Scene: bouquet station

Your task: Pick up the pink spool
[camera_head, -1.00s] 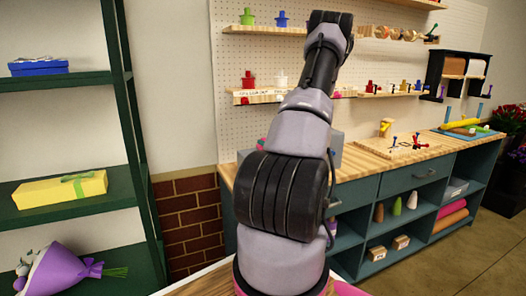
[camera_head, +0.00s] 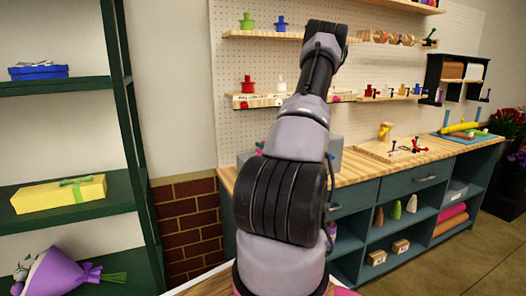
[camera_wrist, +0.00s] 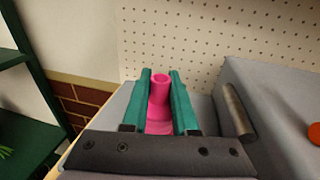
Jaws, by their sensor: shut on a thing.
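In the wrist view, the pink spool (camera_wrist: 159,100) stands between the two green fingers of my gripper (camera_wrist: 160,88). The fingers are shut on it, one on each side. Its round hollow top shows, and its wider pink lower part is partly hidden by the gripper body.
A grey box (camera_wrist: 275,100) stands close on the right in the wrist view. The pegboard (camera_wrist: 215,35) is behind. A green shelf (camera_head: 75,205) stands left in the head view, and the wooden bench (camera_head: 350,170) runs to the right.

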